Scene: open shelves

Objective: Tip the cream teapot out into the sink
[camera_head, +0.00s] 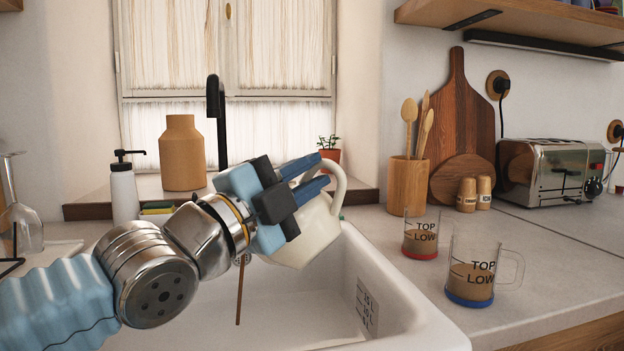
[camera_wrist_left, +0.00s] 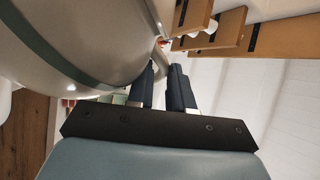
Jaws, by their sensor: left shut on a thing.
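The cream teapot (camera_head: 312,238) is held tilted over the white sink (camera_head: 335,322), its handle (camera_head: 341,187) up and to the right. My left gripper (camera_head: 322,172) is shut on it at the handle; the exact contact is partly hidden. In the left wrist view, the teapot (camera_wrist_left: 95,35), with a green band, fills the upper left beside the gripper's fingers (camera_wrist_left: 165,72). The spout is hidden behind my gripper. A thin brown stream (camera_head: 239,292) hangs below the wrist, over the sink basin. My right gripper is not in view.
A black faucet (camera_head: 217,115) stands behind the sink. Two measuring mugs with brown contents, one red-based (camera_head: 421,235), one blue-based (camera_head: 471,270), stand on the right counter. A soap bottle (camera_head: 123,190) and wine glass (camera_head: 20,215) are at left. A utensil pot (camera_head: 407,188) and toaster (camera_head: 550,172) stand at back right.

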